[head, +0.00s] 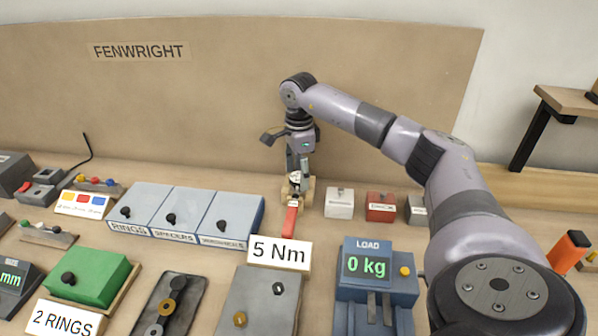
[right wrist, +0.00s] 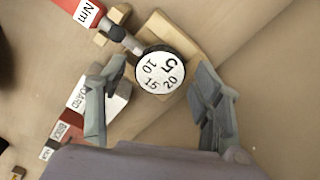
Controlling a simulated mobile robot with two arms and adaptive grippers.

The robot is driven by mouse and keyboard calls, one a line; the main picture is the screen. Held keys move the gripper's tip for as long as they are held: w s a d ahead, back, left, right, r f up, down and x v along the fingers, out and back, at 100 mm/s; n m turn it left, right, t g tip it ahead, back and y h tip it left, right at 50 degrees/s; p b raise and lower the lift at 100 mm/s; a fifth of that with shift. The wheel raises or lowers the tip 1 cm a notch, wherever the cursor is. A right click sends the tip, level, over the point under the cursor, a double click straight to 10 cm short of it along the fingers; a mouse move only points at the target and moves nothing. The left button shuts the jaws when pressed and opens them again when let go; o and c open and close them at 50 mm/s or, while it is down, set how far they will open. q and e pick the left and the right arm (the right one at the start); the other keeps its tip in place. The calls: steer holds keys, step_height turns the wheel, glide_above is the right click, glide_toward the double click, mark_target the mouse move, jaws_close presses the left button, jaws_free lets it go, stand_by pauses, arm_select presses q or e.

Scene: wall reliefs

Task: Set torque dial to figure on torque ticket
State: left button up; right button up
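The torque ticket (head: 279,255), a white card, reads "5 Nm". The torque dial (right wrist: 162,70) is a round white face with a dark rim, marked 5, 10, 15 and 20, at the end of a red-handled wrench (head: 291,221) on wooden supports. The figure 5 sits at the dial's upper right in the right wrist view; I cannot make out a pointer mark. My right gripper (head: 297,172) is over the dial, pointing down. Its fingers (right wrist: 157,72) are open, one on each side of the dial, with small gaps. My left gripper is not in view.
White (head: 339,203), red (head: 380,207) and grey (head: 415,210) blocks stand right of the dial. A blue load unit (head: 375,285) reading "0 kg" is in front. Lidded blue-grey bins (head: 180,213) stand left. The tan back panel (head: 210,110) rises close behind.

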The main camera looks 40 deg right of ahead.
steer(key=c, duration=1)
steer(key=shift+n, duration=0.3)
steer(key=n, duration=0.2)
steer(key=shift+n+p, duration=0.4)
steer(key=n, duration=0.4)
steer(key=shift+n, duration=0.3)
steer(key=n, duration=0.4)
steer(key=shift+w+p, duration=0.1)
steer(key=shift+p, duration=0.25)
steer(key=n, duration=0.5)
steer(key=shift+n, duration=0.4)
